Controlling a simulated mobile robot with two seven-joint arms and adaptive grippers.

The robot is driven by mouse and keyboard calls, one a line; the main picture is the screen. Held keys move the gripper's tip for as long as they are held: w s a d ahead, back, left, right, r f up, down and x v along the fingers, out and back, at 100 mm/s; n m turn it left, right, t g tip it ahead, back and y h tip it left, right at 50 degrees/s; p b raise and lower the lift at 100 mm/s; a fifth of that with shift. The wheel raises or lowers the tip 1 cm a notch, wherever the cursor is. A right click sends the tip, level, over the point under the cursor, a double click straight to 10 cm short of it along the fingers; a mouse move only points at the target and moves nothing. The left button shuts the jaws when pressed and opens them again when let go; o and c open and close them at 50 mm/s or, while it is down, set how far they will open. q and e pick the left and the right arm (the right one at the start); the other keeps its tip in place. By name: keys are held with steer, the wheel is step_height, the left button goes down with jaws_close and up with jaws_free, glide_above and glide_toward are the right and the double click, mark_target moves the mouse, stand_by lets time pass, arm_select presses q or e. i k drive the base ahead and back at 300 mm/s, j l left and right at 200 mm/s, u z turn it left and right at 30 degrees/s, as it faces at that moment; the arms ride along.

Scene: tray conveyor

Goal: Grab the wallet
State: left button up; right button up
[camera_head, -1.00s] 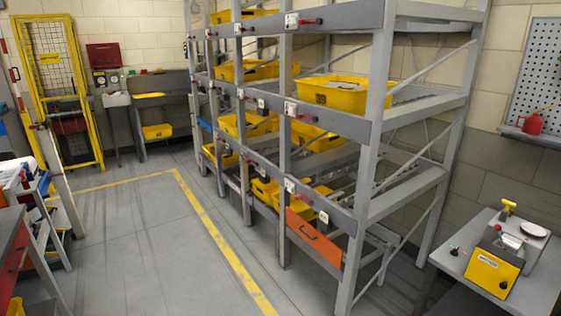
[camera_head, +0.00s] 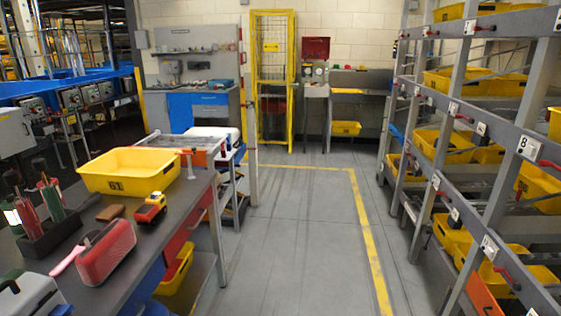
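A small flat brown object that looks like the wallet (camera_head: 110,212) lies on the dark workbench (camera_head: 150,245) at the left. It is just in front of a yellow tray (camera_head: 128,184) and left of a small yellow and red toy truck (camera_head: 151,208). A larger red rounded case (camera_head: 106,252) lies nearer on the same bench. Neither of my grippers is in view.
A dark holder with screwdriver-like tools (camera_head: 48,230) and a pink-handled item (camera_head: 68,260) are near the brown object. A grey toolbox (camera_head: 28,296) is at the bench's near corner. Shelving with yellow bins (camera_head: 455,170) lines the right. The floor (camera_head: 290,250) between is clear.

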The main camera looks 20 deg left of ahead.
mark_target(108, 215)
steer(key=i+u, duration=0.35)
steer(key=i+l+u, duration=0.15)
steer(key=u, duration=0.2)
steer(key=i+l+u, duration=0.35)
steer(key=i+j, duration=0.05)
steer(key=j, duration=0.05)
